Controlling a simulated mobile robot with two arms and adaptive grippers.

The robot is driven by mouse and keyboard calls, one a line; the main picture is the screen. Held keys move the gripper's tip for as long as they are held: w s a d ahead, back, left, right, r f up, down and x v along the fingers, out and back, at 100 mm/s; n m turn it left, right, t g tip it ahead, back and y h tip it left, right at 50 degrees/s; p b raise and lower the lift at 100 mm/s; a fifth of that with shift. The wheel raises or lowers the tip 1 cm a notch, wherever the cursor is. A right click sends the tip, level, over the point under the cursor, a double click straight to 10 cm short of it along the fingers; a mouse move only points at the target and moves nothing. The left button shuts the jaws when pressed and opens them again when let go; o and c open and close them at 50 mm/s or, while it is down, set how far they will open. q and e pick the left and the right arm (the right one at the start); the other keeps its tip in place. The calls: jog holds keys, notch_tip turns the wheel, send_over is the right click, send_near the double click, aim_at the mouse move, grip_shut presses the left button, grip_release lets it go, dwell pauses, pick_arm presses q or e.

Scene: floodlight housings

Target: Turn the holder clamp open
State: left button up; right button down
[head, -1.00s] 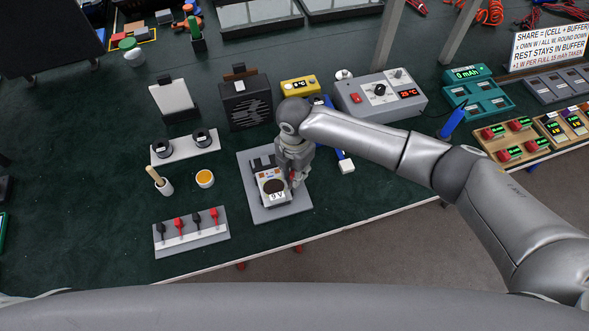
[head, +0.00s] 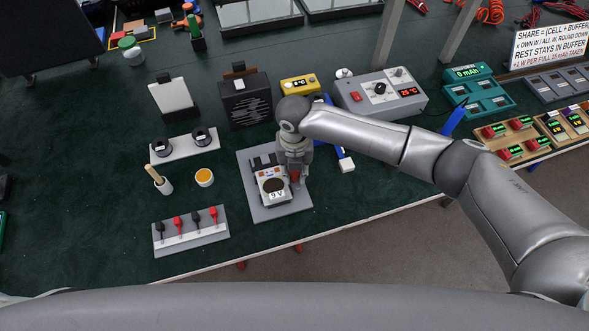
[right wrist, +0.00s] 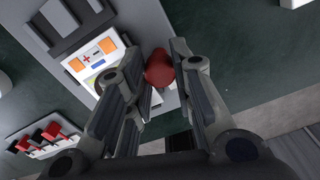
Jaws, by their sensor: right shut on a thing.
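The holder is a light housing (head: 271,188) with a dark round spot and a label, on a grey base plate (head: 262,213) near the bench's front edge. Its clamp shows as a red knob (right wrist: 159,68) in the right wrist view, at the housing's right side. My right gripper (right wrist: 155,62) is shut on this red knob, with one finger on each side of it. In the head view the right gripper (head: 295,176) points down at the housing's right side and mostly hides the knob. My left gripper is not in view.
Left of the plate are an orange-topped cup (head: 204,177), a holder with two black spools (head: 160,157) and a rack of red and black plugs (head: 190,238). A dark speaker-like box (head: 246,103) stands behind. A blue-handled tool (head: 345,163) lies right of my gripper.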

jog(key=shift+w+r, duration=0.1)
jog(key=shift+w, duration=0.1)
dwell(0.4)
jog(key=c, duration=1.2)
grip_release()
jog(key=shift+s, duration=0.1)
notch_tip(320, 180, up, 12)
